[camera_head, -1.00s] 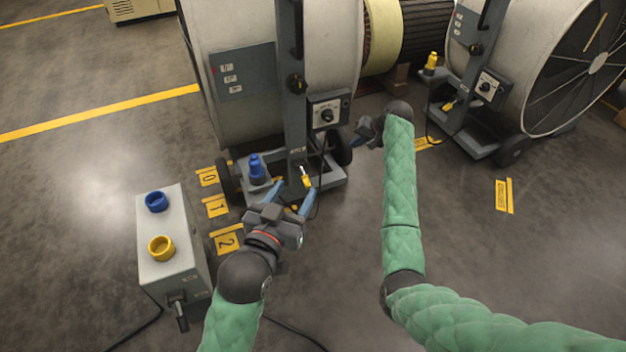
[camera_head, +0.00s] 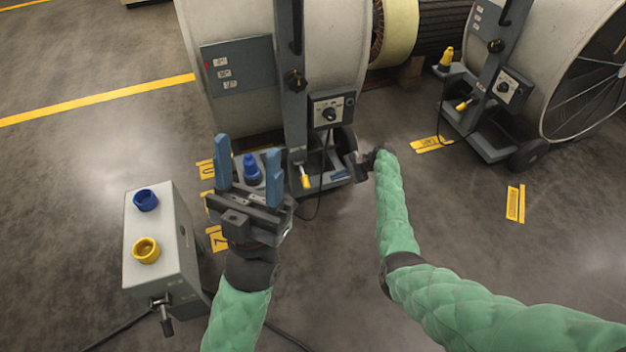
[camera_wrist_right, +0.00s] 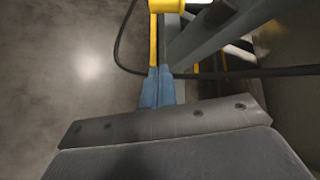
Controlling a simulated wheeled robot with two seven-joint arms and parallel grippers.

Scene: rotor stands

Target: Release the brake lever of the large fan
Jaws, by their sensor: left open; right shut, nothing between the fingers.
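The large fan (camera_head: 238,110) on the left has a grey post and a yellow-handled brake lever (camera_head: 305,182) low at its foot. My right gripper (camera_head: 315,182) is shut and empty, its blue fingers pointing left at the lever. In the right wrist view, the shut fingertips (camera_wrist_right: 158,75) are close to the yellow lever handle (camera_wrist_right: 154,42); I cannot tell whether they touch. My left gripper (camera_head: 247,146) is open and empty, fingers upward, in front of the fan's foot. It partly hides the blue plug (camera_head: 251,170) and the base there.
A second fan (camera_head: 565,85) stands at the right with its own yellow lever (camera_head: 463,105). A grey box (camera_head: 155,215) with blue and yellow sockets stands at the left. A black cable (camera_wrist_right: 120,50) hangs near my right fingers.

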